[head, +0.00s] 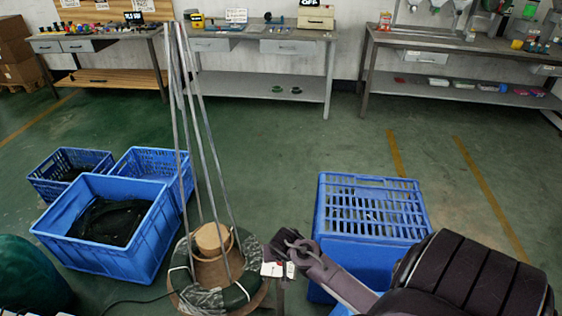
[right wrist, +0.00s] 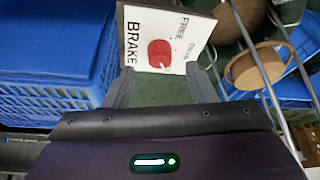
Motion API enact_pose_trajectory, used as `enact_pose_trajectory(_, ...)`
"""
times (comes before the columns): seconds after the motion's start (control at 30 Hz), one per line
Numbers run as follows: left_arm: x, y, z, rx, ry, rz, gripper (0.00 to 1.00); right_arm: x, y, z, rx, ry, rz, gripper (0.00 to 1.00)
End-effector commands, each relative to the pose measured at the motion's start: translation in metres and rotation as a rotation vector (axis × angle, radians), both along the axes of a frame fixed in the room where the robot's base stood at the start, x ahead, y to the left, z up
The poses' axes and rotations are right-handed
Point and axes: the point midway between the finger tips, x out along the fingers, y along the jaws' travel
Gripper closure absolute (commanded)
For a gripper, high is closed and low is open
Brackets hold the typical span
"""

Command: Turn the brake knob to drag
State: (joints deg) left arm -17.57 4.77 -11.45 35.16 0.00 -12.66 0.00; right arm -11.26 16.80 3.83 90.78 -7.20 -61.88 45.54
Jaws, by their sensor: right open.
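The brake panel, a white plate lettered FREE and BRAKE with a smaller word between them, shows in the right wrist view (right wrist: 185,32). The red knob (right wrist: 160,50) sits on it; which word it points at I cannot tell. In the head view the small white panel (head: 271,270) stands beside the reel of cable at bottom centre. My right gripper (right wrist: 160,78) is open, one finger on each side of the view, with the knob ahead between them and nothing held. In the head view it reaches in from the right to the panel (head: 285,252). My left gripper is not in view.
A reel with a brown core (head: 208,258) and tall metal rods stands left of the panel. An upturned-looking blue crate (head: 370,205) is at right; several blue crates (head: 110,265) stand at left. Workbenches (head: 270,45) line the back wall. The floor between is clear.

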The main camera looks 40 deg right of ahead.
Motion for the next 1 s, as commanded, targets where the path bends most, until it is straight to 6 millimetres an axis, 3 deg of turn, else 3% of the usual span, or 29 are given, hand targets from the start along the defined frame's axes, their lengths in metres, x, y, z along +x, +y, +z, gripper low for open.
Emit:
enact_pose_trajectory(0.23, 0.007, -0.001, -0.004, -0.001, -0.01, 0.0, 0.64, 0.01, -0.008, -0.029, -0.001, 0.001, 0.001, 0.49)
enact_pose_trajectory(0.6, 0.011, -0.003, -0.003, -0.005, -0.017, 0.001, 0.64, 0.011, -0.009, -0.034, -0.001, 0.0, 0.002, 0.51)
enact_pose_trajectory(0.93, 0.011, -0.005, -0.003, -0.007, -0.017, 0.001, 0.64, 0.011, -0.009, -0.034, -0.002, 0.0, 0.001, 0.94)
enact_pose_trajectory(1.0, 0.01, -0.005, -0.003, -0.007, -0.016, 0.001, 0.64, 0.011, -0.009, -0.034, -0.001, 0.0, 0.002, 0.94)
